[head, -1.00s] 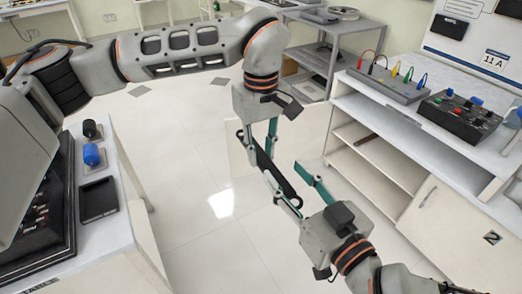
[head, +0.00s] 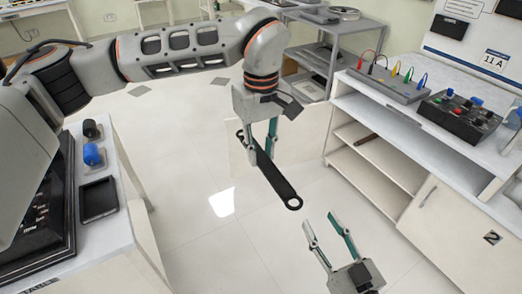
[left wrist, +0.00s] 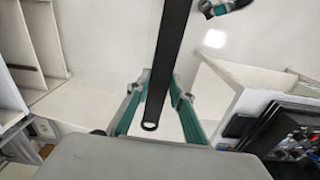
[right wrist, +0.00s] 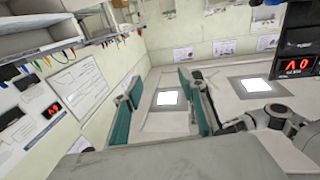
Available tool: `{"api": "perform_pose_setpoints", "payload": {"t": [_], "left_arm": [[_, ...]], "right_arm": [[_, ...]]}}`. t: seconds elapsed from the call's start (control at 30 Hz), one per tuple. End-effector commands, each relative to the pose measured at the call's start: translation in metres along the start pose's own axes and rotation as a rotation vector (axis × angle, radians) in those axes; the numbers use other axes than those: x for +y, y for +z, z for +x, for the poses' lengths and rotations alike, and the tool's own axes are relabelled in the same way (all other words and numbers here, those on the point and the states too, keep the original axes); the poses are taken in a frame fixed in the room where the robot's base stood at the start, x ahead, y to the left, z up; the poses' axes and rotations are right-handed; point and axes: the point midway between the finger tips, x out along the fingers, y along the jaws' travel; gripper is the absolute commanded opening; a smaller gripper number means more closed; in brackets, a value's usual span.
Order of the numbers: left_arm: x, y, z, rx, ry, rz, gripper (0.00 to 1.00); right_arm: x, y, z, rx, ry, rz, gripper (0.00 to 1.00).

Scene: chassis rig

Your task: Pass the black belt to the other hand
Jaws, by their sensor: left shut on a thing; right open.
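The black belt (head: 272,175) is a long dark strip with a ring at each end. My left gripper (head: 260,143) is shut on it near its upper end. The belt hangs tilted, down to the right in the head view, its lower ring free above the floor. In the left wrist view the belt (left wrist: 172,50) passes between the fingers, one ring near the palm. My right gripper (head: 320,215) is open and empty, below and right of the lower ring, apart from it. The right wrist view shows its spread fingers (right wrist: 160,88) with no belt between them.
A white bench with shelves (head: 385,150) stands on the right, carrying instrument boxes (head: 460,112). A white counter (head: 130,215) on the left holds a black tray (head: 98,198) and blue and black cylinders. Open floor lies between them.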

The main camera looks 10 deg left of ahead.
Motion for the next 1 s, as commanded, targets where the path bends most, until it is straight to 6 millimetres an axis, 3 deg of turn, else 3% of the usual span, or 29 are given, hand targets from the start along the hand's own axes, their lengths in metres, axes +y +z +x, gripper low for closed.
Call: {"api": "perform_pose_setpoints", "payload": {"t": [0.1,0.3,0.5,0.7,1.0], "left_arm": [[0.000,0.000,0.000,0.000,0.000,0.000,0.00],[0.000,0.000,0.000,0.000,0.001,0.000,0.00],[0.000,0.000,0.000,0.000,0.001,0.000,0.00],[0.000,0.000,0.000,0.000,0.001,0.000,0.00],[0.000,0.000,0.000,0.000,0.001,0.000,0.00]], "right_arm": [[0.010,0.055,-0.024,-0.147,0.039,-0.015,0.41],[0.030,0.135,-0.075,-0.380,0.113,-0.032,0.41],[0.047,0.191,-0.127,-0.562,0.185,-0.043,0.41],[0.055,0.216,-0.156,-0.650,0.224,-0.049,0.41],[0.057,0.220,-0.161,-0.665,0.231,-0.050,0.41]]}}
